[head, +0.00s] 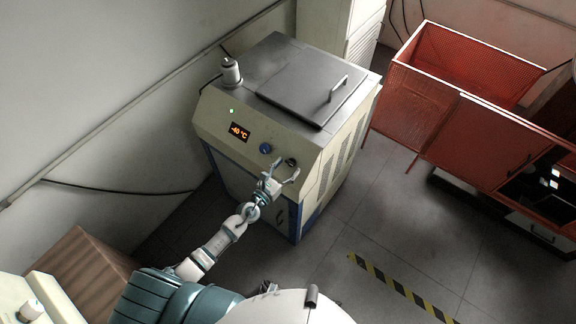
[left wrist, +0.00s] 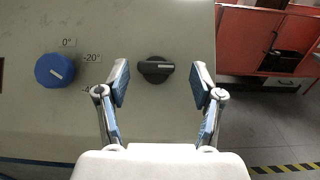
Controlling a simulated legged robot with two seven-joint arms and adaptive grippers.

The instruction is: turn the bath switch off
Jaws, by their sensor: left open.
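The bath (head: 225,125) is a cream cabinet with a grey top, a lit orange display (head: 240,131) reading about -40 °C and a green light (head: 231,111). A black rotary switch (left wrist: 155,69) is on its front panel, its white mark pointing right in the left wrist view; it also shows small in the head view (head: 291,162). A blue dial (left wrist: 54,70) with temperature marks is left of it. My left gripper (left wrist: 158,82) is open, its fingers on either side of the black switch, with a gap to each side. My right gripper is not in view.
A red mesh enclosure (head: 425,110) stands at the right. A yellow-black floor stripe (head: 400,288) lies on open floor. The wall is close behind the left side.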

